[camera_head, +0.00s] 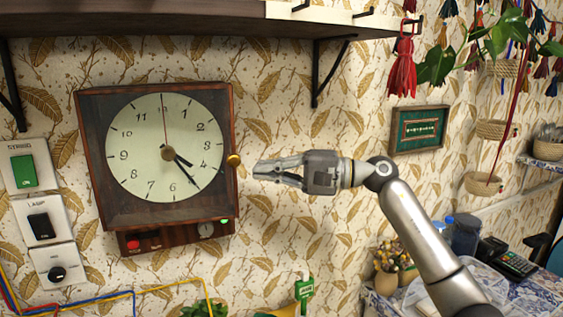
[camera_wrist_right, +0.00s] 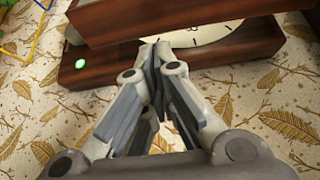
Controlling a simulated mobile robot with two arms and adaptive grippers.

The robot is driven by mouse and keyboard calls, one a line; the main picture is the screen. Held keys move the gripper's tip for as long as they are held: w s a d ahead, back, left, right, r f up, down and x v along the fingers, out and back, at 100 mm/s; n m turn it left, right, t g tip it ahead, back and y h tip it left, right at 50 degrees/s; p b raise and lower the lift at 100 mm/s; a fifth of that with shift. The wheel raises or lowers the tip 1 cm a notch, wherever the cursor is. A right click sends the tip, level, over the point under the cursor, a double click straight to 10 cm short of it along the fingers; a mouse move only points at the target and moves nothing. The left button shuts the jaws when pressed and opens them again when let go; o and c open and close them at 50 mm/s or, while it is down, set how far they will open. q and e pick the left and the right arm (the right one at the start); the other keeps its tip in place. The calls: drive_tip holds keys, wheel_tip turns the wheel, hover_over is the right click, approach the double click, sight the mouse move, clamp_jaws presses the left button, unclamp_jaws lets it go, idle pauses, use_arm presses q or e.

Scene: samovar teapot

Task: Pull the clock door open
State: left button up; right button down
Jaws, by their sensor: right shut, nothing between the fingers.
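The wall clock (camera_head: 164,155) has a dark wooden case and a square framed glass door (camera_head: 109,199) over a pale dial. A round brass knob (camera_head: 234,160) sits on the door's right edge. In the wrist view, the door's wooden frame (camera_wrist_right: 110,18) stands apart from the case (camera_wrist_right: 110,68), with part of the dial (camera_wrist_right: 205,33) showing between them, so the door looks ajar. My right gripper (camera_head: 257,170) is shut and empty just right of the knob, apart from it. Its closed fingertips (camera_wrist_right: 155,50) overlap the case in the wrist view. My left gripper is out of view.
A wooden shelf (camera_head: 180,18) with black brackets runs above the clock. Switches (camera_head: 38,225) are left of it, and a small framed picture (camera_head: 419,129) hangs right. Plants and jars stand at the lower right. The wall between clock and picture is free apart from my arm.

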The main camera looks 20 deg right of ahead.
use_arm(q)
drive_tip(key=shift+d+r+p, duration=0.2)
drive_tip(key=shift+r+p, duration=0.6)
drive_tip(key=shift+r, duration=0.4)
use_arm(e)
drive_tip(key=x, duration=0.4)
drive_tip(key=shift+s+a+f, duration=0.1)
